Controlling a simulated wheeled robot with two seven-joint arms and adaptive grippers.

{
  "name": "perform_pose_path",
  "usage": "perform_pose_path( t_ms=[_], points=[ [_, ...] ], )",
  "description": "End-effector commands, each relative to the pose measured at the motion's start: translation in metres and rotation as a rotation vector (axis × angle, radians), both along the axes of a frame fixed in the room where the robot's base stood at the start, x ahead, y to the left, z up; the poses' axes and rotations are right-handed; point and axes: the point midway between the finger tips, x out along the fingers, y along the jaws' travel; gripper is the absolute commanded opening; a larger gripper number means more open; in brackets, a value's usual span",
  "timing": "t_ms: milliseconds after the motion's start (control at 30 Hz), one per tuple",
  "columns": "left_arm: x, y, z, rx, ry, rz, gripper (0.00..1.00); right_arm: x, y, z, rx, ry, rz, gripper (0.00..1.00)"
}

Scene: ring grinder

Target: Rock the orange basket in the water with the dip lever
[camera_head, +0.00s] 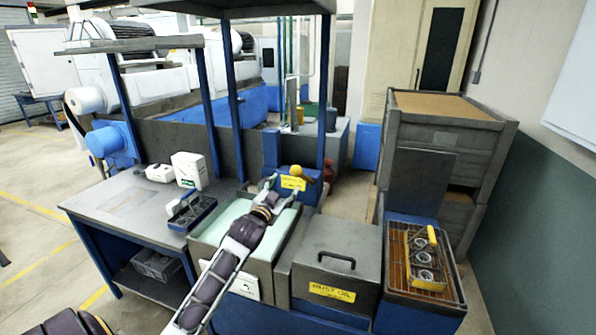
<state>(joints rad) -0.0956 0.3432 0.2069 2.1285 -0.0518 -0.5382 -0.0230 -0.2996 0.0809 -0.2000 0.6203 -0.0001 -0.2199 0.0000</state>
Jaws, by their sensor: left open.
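My left arm reaches up from the bottom, over the water tank (214,232) with its pale green surface. My left gripper (284,187) is open at the tank's back right corner, its fingers spread just in front of a blue block with a yellow label (292,183). An orange-yellow ball knob (297,170), which looks like the dip lever's, is just beyond the fingertips; I cannot tell whether they touch it. A basket with an orange-yellow handle (432,236) holds several metal rings on a wire rack at the right. My arm hides part of the tank. My right gripper is not in view.
A closed grey tank with a black handle and "RUST OIL" label (332,291) stands between the water tank and the rack (397,267). A workbench (110,214) with small boxes is at the left. Blue posts (231,95) rise behind the tanks.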

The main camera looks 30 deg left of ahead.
Motion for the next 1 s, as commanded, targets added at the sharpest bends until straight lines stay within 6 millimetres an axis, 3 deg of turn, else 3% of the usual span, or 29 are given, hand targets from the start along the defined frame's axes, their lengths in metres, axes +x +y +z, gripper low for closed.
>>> perform_pose_path(
  t_ms=[400,1000],
  points=[
    [0.0001,-0.0001,-0.0008,-0.139,-0.026,-0.001,0.63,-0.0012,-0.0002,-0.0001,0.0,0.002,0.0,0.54],
    [0.0049,0.0012,-0.0006,-0.146,-0.028,0.0,0.63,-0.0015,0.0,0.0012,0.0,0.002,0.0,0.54]
  ],
)
